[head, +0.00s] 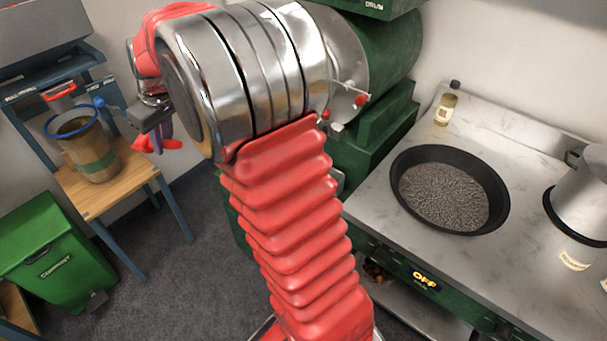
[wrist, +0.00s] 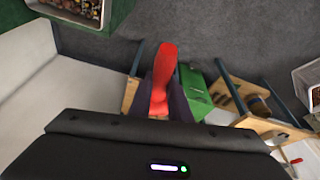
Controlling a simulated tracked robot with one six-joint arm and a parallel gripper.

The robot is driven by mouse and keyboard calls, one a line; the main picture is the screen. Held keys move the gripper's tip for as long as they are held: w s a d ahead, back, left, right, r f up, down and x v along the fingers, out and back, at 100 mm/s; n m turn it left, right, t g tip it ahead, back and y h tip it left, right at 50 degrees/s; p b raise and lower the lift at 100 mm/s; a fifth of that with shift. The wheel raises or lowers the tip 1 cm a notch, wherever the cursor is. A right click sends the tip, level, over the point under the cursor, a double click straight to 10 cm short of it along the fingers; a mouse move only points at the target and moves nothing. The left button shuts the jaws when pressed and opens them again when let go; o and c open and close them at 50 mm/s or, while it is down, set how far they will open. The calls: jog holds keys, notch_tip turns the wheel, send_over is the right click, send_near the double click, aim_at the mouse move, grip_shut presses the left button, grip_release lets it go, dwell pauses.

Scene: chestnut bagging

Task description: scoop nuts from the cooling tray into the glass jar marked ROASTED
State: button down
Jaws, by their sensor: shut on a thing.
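My gripper (head: 160,130) is at the upper left of the head view, mostly behind my arm. It is shut on a red tool (head: 143,146), which stands out between the dark purple fingers in the wrist view (wrist: 163,75). Whether the tool is the scoop, and whether it holds nuts, I cannot tell. A tray (wrist: 108,16) of brown nuts, perhaps the cooling tray, is cut off at the wrist view's top left, apart from my gripper. Clear jars with pale labels (head: 574,261) stand at the counter's right front; their lettering is not readable.
A blue-rimmed bucket (head: 97,163) stands on a wooden stand (head: 133,172). A green compost bin (head: 40,255) is below it. A black pan (head: 497,187), a small bottle (head: 445,107) and a metal pot (head: 585,190) stand on the marble counter. A green roaster (head: 395,50) is behind my arm.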

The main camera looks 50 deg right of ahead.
jog(key=s+d+f+m+g, duration=0.1)
jog(key=s+d+f, duration=0.7)
jog(key=s+d, duration=0.3)
jog(key=s+d+f+m+g, duration=0.1)
jog(key=s+d+f+g, duration=0.1)
jog(key=s+d+f, duration=0.7)
jog(key=s+d, duration=0.3)
jog(key=d, duration=0.3)
jog(key=shift+s+d+h, duration=0.25)
jog(key=shift+h, duration=0.15)
jog(key=shift+f, duration=0.1)
